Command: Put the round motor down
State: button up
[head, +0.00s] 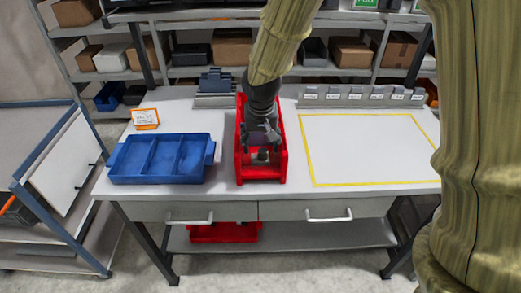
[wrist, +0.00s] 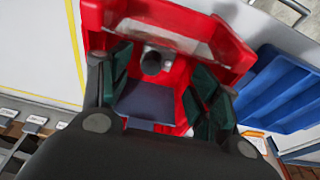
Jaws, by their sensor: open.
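A small grey round motor (head: 261,156) stands inside the front part of the red bin (head: 242,172) on the white table. In the wrist view the motor (wrist: 152,63) shows its dark round part near the bin's end wall, and the red bin (wrist: 235,50) fills the middle. My gripper (head: 262,139) is over the bin, just above and behind the motor. In the wrist view the fingers of my gripper (wrist: 158,85) are spread apart, with the motor seen in the gap between them and nothing held. Whether a finger touches the motor cannot be told.
A blue divided tray (head: 160,178) stands left of the bin; its compartments look empty. A yellow-outlined area (head: 370,150) on the right is clear. A row of grey labelled dispensers (head: 360,97) and an orange-framed sign (head: 145,118) stand on the table. Shelves with boxes are behind.

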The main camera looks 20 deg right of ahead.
jog(key=shift+v, duration=1.35)
dwell(0.4)
